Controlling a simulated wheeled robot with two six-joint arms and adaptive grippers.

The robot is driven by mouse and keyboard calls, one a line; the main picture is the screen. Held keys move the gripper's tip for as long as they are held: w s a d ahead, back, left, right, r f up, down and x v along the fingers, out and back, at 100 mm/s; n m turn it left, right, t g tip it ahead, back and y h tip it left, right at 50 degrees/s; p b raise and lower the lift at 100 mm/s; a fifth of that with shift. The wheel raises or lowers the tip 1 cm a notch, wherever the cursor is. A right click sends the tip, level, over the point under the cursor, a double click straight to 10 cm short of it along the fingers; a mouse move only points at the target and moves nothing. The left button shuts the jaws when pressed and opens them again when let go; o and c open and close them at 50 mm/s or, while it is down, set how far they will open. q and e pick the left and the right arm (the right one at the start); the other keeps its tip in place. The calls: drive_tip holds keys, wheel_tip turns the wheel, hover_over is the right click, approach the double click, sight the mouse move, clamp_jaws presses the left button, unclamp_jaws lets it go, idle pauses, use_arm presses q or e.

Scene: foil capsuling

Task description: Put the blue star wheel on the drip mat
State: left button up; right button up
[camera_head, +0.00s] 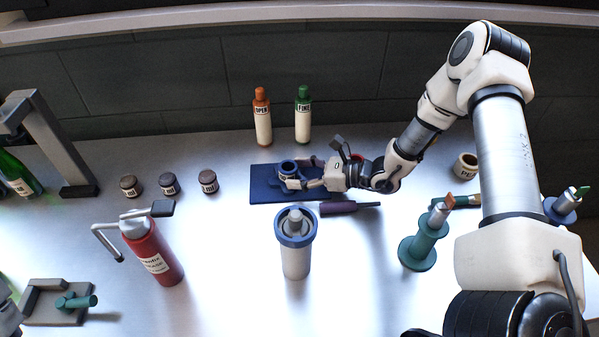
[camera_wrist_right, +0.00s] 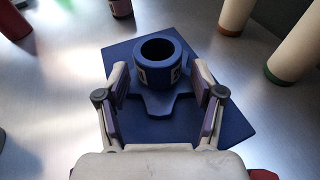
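The blue star wheel (camera_wrist_right: 161,97), a round hollow hub on a flat lobed base with a pale label, sits upright on the blue drip mat (camera_wrist_right: 235,130). In the head view the wheel (camera_head: 287,168) is on the mat (camera_head: 262,190), partly covered by my right gripper. My right gripper (camera_wrist_right: 168,84) is open, one finger on each side of the wheel, with gaps beside the hub. It reaches in low from the right in the head view (camera_head: 303,184). My left gripper's fingers are not visible; only a sliver of my left arm shows at the lower left edge.
An orange-capped bottle (camera_head: 263,120) and a green-capped bottle (camera_head: 303,118) stand behind the mat. A dark purple piece (camera_head: 340,208) lies along its front edge. A white cylinder with blue ring (camera_head: 296,250) stands in front; a red extinguisher-like canister (camera_head: 155,255) stands left.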

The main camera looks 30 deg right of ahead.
drive_tip(key=shift+s+d+r+p, duration=0.1)
drive_tip(key=shift+r+p, duration=0.2)
drive_tip(key=p+v, duration=0.1)
drive_tip(key=v, duration=0.5)
drive_tip(key=shift+s+d+r, duration=0.1)
drive_tip(key=shift+d+r, duration=0.1)
drive_tip(key=shift+d, duration=0.05)
drive_tip(key=p+v, duration=0.3)
drive_tip(key=v, duration=0.1)
drive_tip(key=shift+s+r, duration=0.1)
drive_tip(key=shift+r, duration=0.05)
drive_tip(key=shift+s+d+p, duration=0.2)
drive_tip(key=shift+s+p, duration=0.1)
drive_tip(key=shift+p, duration=0.1)
drive_tip(key=shift+s+d, duration=0.1)
drive_tip(key=shift+s, duration=0.05)
drive_tip(key=shift+f, duration=0.25)
